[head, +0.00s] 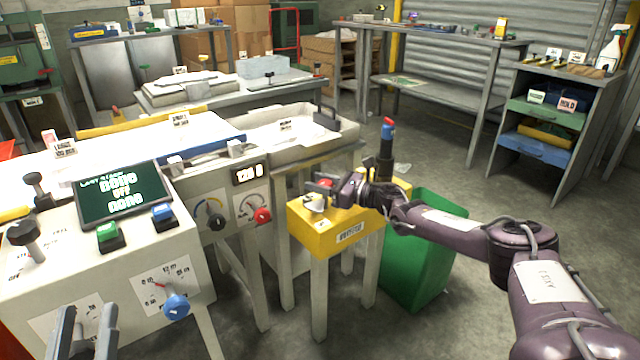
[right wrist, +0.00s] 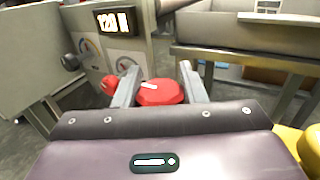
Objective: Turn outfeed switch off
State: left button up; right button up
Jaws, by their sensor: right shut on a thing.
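A yellow box (head: 318,238) on grey legs stands right of the machine; its front label is too small to read surely. A red round knob (right wrist: 160,92) with a white pointer mark sits between the fingers of my right gripper (right wrist: 158,85). In the head view the red knob (head: 325,182) is mostly hidden by my right gripper (head: 322,193) above the box top. My right gripper is shut on this knob. My left gripper (head: 84,332) is open and empty at the bottom left, in front of the control panel.
The control panel carries a dark screen (head: 122,192), a green button (head: 110,236), a blue button (head: 163,215) and a blue knob (head: 176,306). A red knob (head: 262,215) is on the machine front. A green bin (head: 425,260) stands right of the yellow box, below my right arm.

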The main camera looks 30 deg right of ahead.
jog(key=o, duration=1)
jog(key=shift+s+d, duration=0.15)
jog(key=shift+s, duration=0.05)
pick_arm(q)
notch_tip(320, 180, down, 12)
jog(key=d+g+y+p, duration=0.1)
jog(key=g+y, duration=0.1)
jog(key=g, duration=0.4)
jog(key=shift+w+d+f+p, duration=0.2)
jog(key=shift+w+p, duration=0.1)
jog(key=shift+w, duration=0.1)
pick_arm(e)
jog(key=v, duration=0.7)
jog(key=shift+s, duration=0.15)
jog(key=shift+d+f, duration=0.1)
